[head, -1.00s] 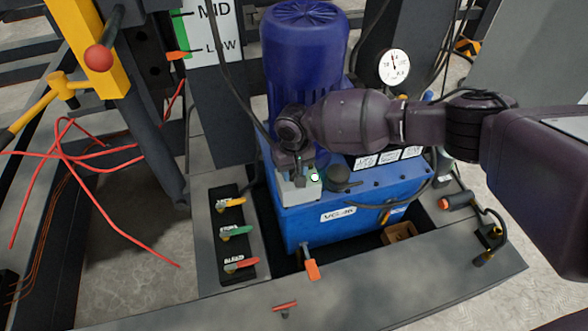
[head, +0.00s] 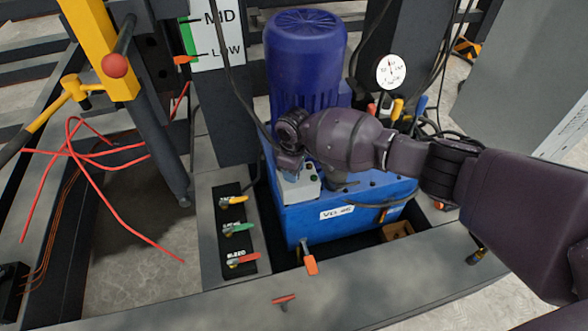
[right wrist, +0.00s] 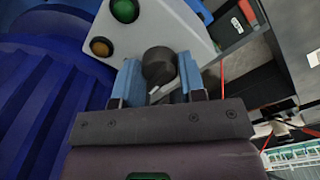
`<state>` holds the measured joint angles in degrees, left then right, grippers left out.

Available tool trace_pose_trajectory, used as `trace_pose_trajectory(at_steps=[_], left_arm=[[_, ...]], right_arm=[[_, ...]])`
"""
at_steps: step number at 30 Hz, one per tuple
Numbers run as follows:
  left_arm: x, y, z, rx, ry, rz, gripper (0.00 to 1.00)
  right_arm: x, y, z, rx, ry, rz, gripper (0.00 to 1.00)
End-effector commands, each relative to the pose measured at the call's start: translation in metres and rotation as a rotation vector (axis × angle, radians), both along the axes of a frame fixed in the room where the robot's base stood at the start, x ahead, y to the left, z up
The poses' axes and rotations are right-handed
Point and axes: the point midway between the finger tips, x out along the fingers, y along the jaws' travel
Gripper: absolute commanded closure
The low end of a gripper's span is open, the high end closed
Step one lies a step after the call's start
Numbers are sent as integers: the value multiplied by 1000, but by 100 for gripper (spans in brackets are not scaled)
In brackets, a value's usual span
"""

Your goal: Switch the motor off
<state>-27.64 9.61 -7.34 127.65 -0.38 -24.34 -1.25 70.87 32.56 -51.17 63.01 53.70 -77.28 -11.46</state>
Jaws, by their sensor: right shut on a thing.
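The motor (head: 305,65) is a dark blue finned cylinder upright on the blue tank (head: 345,215). A pale grey switch box (head: 302,190) sits at the tank's front left corner, partly under my right gripper (head: 288,163). In the right wrist view, the box (right wrist: 190,35) carries a green lamp (right wrist: 125,10), an amber lamp (right wrist: 102,46) and a black rotary knob (right wrist: 158,66) with a white mark. My right gripper (right wrist: 160,80) has its two blue fingers on either side of the knob, shut on it. Neither lamp glows brightly. My left gripper is not in view.
A valve panel (head: 240,228) with yellow, green and red levers stands left of the tank. A pressure gauge (head: 391,71) and hoses are behind my right arm.

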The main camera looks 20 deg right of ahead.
Motion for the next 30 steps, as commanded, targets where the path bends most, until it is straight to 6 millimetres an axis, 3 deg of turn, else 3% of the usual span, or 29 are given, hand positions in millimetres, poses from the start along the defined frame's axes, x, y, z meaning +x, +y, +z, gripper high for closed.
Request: trace_pose_trajectory(at_steps=[18,30], left_arm=[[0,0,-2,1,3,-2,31],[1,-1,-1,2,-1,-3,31]], right_arm=[[-2,0,-3,1,6,528,86],[-2,0,-3,0,5,678,86]])
